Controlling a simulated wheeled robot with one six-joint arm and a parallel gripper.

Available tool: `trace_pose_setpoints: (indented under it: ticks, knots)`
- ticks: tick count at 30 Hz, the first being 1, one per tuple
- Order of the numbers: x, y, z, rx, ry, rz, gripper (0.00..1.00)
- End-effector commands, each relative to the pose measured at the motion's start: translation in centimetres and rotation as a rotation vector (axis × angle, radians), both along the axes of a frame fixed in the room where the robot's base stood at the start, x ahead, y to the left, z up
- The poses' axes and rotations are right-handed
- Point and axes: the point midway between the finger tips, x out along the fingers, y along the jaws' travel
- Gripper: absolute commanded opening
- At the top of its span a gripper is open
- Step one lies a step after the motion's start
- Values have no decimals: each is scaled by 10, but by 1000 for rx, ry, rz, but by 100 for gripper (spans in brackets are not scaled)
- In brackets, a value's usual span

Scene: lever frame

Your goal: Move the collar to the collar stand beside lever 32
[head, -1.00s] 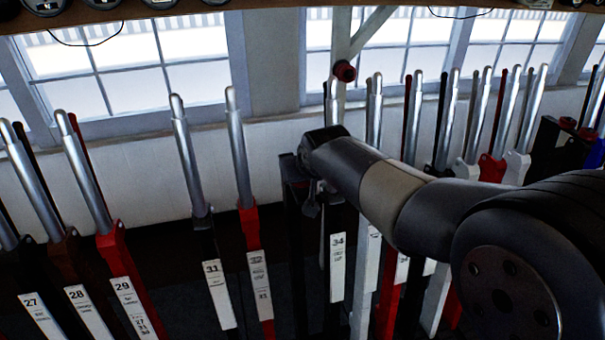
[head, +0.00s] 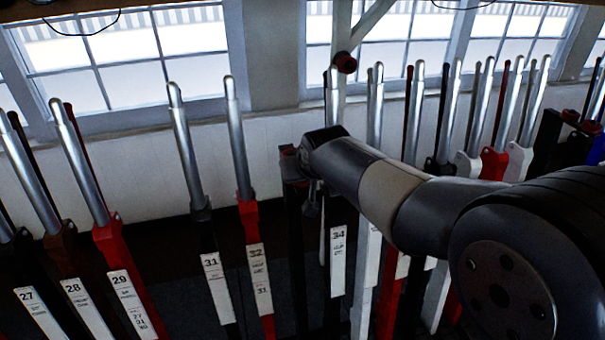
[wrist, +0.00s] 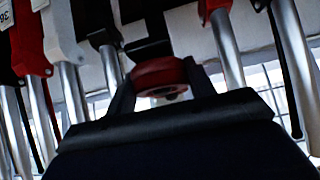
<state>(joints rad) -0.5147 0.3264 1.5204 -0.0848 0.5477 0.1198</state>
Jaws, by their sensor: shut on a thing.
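In the wrist view a red collar (wrist: 160,74) with a metal centre sits between the two dark fingers of my gripper (wrist: 161,84), which is shut on it. A black block shows right behind the collar; I cannot tell whether they touch. Lever 32 (head: 249,205), red with a silver handle and white label, stands left of my arm's end.
Lever 31 (head: 205,235) stands left of lever 32, and lever 34 (head: 337,240) stands right, partly behind my arm. More levers crowd both sides. A gap lies between levers 29 and 31.

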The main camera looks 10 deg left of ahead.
Motion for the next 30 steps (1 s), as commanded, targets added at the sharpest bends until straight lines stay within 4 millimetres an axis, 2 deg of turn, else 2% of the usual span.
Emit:
trace_pose_setpoints:
  ticks: [3, 4, 13, 18, 21, 30]
  knots:
    - [0, 0, 1, 0, -1, 0, 31]
    - [0, 0, 1, 0, -1, 0, 52]
    - [0, 0, 1, 0, -1, 0, 76]
    - [0, 0, 0, 0, 0, 0, 77]
    - [0, 0, 0, 0, 0, 0, 84]
    - [0, 0, 0, 0, 0, 0, 84]
